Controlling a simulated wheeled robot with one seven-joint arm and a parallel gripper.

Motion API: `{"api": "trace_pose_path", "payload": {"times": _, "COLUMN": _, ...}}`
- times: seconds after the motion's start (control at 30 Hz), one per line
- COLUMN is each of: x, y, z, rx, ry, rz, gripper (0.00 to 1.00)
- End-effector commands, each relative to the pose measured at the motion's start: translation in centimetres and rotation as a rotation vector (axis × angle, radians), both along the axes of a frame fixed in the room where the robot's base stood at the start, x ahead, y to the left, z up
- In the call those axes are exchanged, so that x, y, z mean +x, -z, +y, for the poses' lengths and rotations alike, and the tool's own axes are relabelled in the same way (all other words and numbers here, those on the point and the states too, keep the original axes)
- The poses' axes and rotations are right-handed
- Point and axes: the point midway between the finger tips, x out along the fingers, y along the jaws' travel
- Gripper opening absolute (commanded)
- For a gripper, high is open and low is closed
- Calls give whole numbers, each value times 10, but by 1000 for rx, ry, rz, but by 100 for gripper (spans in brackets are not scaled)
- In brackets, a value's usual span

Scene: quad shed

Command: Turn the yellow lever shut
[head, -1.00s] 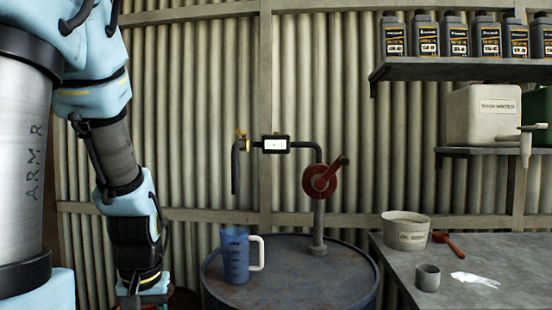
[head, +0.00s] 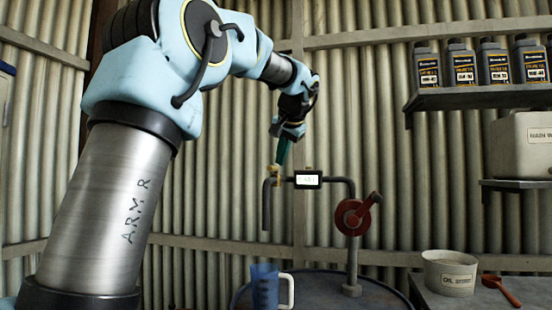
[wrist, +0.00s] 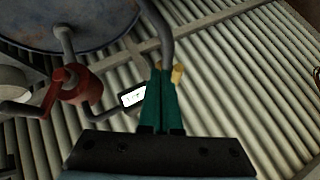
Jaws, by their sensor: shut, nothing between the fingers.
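The small yellow lever (head: 275,171) sits on the pipe at the top of the downturned spout (head: 266,205), left of the meter with a lit display (head: 307,180). My gripper (head: 281,163) reaches down to it from above. Its green fingers are shut with nothing between them. In the wrist view the fingertips (wrist: 161,72) overlap the valve, and the yellow lever (wrist: 177,74) shows just to their right. I cannot tell whether they touch. The fingers hide part of the valve, so the lever's angle is unclear.
A blue jug with a white handle (head: 265,287) stands on the drum (head: 330,284) below the spout. A red crank pump (head: 354,216) stands to the right. A tub (head: 449,272) and red scoop (head: 501,290) are on the bench. Bottles line the shelf (head: 480,97).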

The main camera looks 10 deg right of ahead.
Motion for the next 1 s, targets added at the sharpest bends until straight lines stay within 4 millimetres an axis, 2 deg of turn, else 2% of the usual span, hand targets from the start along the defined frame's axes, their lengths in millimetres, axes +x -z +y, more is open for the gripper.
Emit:
{"api": "trace_pose_path", "payload": {"times": 0.03, "x": -2, "y": -23, "z": -11, "rx": -5, "ry": 8, "rz": -34, "gripper": 0}}
{"api": "trace_pose_path", "payload": {"times": 0.1, "x": -5, "y": -48, "z": -18, "rx": -8, "ry": 8, "rz": -70, "gripper": 0}}
{"api": "trace_pose_path", "payload": {"times": 0.2, "x": -10, "y": -72, "z": -23, "rx": -14, "ry": 5, "rz": -106, "gripper": 0}}
{"api": "trace_pose_path", "payload": {"times": 0.3, "x": -13, "y": -86, "z": -26, "rx": -17, "ry": 3, "rz": -126, "gripper": 0}}
{"api": "trace_pose_path", "payload": {"times": 0.77, "x": -12, "y": -89, "z": -26, "rx": -19, "ry": 0, "rz": -132, "gripper": 0}}
{"api": "trace_pose_path", "payload": {"times": 1.0, "x": 13, "y": -72, "z": -26, "rx": -17, "ry": -2, "rz": -128, "gripper": 0}}
